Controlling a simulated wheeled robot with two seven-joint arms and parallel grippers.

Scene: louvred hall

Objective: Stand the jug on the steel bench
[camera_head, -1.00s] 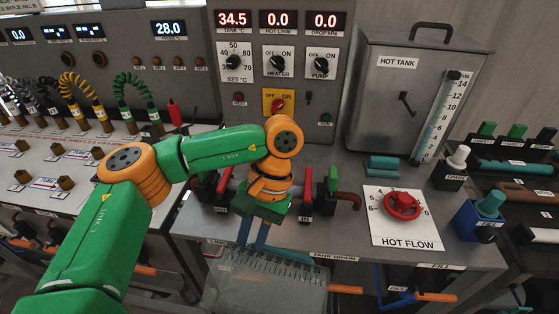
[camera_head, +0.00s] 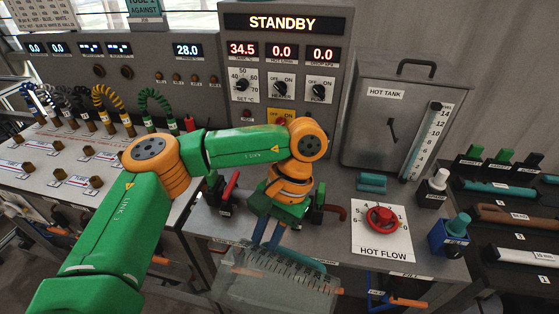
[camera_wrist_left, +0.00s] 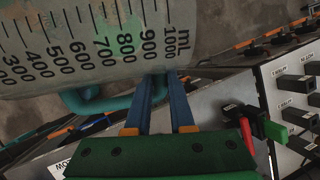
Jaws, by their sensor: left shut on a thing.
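The clear jug (camera_head: 262,292), with a printed scale and a teal handle, hangs from my left gripper (camera_head: 270,234) in the head view. It overlaps the front edge of the steel bench (camera_head: 338,228); I cannot tell its height against the bench top. In the left wrist view the jug (camera_wrist_left: 100,35) lies across the top with its mL scale facing the camera. The blue fingers of my left gripper (camera_wrist_left: 159,88) are shut on its teal handle (camera_wrist_left: 85,103). My right gripper is in neither view.
The bench carries a hot flow card with a red valve (camera_head: 381,217), a teal block (camera_head: 371,182), a blue holder (camera_head: 449,238) and the hot tank (camera_head: 392,125). Pipes and valve levers (camera_head: 320,208) stand just behind my gripper. A tool rack (camera_head: 515,215) is at right.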

